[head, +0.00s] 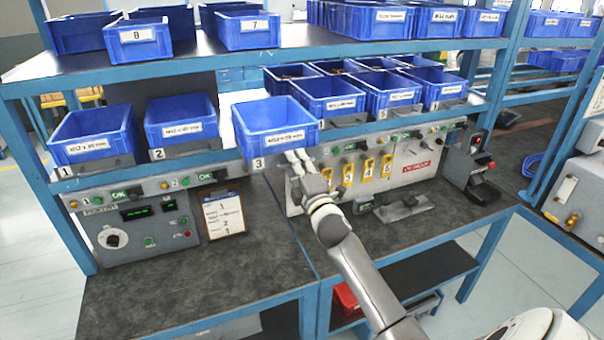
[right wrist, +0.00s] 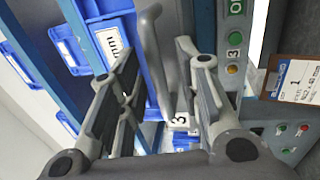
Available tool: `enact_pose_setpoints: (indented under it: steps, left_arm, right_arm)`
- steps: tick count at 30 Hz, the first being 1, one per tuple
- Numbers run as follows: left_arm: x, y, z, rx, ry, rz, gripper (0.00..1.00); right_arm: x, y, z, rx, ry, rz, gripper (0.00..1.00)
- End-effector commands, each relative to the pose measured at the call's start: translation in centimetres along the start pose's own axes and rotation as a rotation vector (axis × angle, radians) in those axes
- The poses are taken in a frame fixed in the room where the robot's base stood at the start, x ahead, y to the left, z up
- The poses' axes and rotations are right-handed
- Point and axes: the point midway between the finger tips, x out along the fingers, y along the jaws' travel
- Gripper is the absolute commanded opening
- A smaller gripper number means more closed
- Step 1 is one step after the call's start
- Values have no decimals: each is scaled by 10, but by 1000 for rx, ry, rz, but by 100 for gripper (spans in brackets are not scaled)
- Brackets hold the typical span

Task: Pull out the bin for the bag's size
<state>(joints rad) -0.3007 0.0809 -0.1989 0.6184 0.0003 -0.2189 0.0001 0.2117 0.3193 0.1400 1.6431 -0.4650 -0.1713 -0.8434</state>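Blue bin 3 (head: 275,122) is on the middle shelf of the bench and sticks out past the shelf's front edge, further forward than bin 1 (head: 93,135) and bin 2 (head: 182,120). The labels' sizes are too small to read surely. My right gripper (head: 297,158) is just under the right front of bin 3. In the right wrist view the gripper (right wrist: 155,50) is open, its fingers on either side of a grey curved handle (right wrist: 152,65) in front of the blue bin; contact cannot be told. No bag can be made out. My left gripper is not in view.
A clipboard (head: 223,215) with a written list leans by the left control panel (head: 140,225). More blue bins stand on the upper shelf (head: 190,64) and to the right of bin 3. A panel with yellow tools (head: 367,168) is right of my gripper. The worktop's front left is clear.

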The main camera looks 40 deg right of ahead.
Motion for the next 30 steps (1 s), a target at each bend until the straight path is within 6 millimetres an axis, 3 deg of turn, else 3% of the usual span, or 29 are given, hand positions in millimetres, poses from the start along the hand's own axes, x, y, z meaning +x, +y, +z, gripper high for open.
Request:
enact_pose_setpoints:
  steps: [5, 18, 24, 30]
  left_arm:
    - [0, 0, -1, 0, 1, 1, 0]
    - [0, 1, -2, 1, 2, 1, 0]
    - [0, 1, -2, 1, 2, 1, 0]
    - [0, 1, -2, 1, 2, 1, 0]
  right_arm:
    - [-20, -1, 0, 0, 0, -2, 32]
    - [-97, -1, 0, 1, -1, -3, 32]
    - [-114, -1, 0, 1, -1, -2, 32]
    - [-118, 0, 0, 0, -1, -1, 32]
